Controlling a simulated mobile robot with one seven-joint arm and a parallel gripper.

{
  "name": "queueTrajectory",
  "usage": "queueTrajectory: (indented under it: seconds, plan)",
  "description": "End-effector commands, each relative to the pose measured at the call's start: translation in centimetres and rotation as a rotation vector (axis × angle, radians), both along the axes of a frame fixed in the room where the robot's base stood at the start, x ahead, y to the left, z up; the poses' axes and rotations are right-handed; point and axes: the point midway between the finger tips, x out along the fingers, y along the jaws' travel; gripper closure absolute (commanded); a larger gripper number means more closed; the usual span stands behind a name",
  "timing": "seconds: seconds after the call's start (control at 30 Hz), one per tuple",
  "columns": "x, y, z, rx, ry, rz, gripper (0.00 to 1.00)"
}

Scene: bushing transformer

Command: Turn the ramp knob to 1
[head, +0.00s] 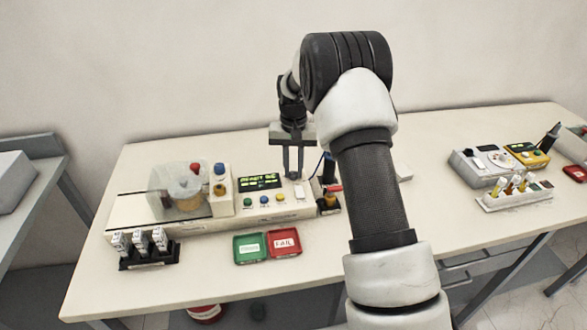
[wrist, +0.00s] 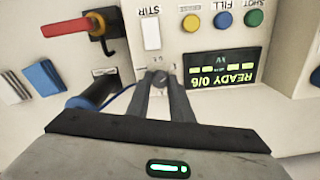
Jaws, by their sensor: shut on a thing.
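The ramp knob (wrist: 160,77) is a small dark grey knob on the cream control panel, with small printed marks around it that are too small to read surely. My gripper (wrist: 160,82) is shut on it, with one finger on each side, in the wrist view. The fingers hide most of the knob, and its exact pointing cannot be told. In the head view my gripper (head: 293,176) reaches down onto the panel just right of the green-lit display (head: 259,182), and the knob is hidden there.
The display reads READY 0/6. A white STIR switch (wrist: 151,33) and yellow, blue and green buttons (wrist: 222,19) sit close by. A red-handled valve (wrist: 72,27) stands beside the panel. Green (head: 250,248) and red trays (head: 284,244) lie in front.

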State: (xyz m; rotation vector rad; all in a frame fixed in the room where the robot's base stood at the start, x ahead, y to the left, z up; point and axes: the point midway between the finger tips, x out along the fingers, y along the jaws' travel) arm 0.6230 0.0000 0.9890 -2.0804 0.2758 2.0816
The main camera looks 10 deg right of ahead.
Motion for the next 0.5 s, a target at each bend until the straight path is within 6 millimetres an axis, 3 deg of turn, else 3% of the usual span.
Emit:
queueTrajectory:
  seconds: [0.2, 0.23, 0.3, 0.33, 0.5]
  plan:
    - [0.05, 0.02, 0.10, 0.000, -0.002, 0.001, 1.00]
    - [0.05, 0.02, 0.10, 0.000, -0.002, 0.001, 0.77]
    - [0.05, 0.02, 0.09, 0.001, -0.001, 0.001, 0.65]
    - [0.04, 0.01, 0.09, 0.001, -0.001, 0.001, 0.61]
    - [0.02, 0.00, 0.05, 0.000, -0.001, 0.001, 0.61]
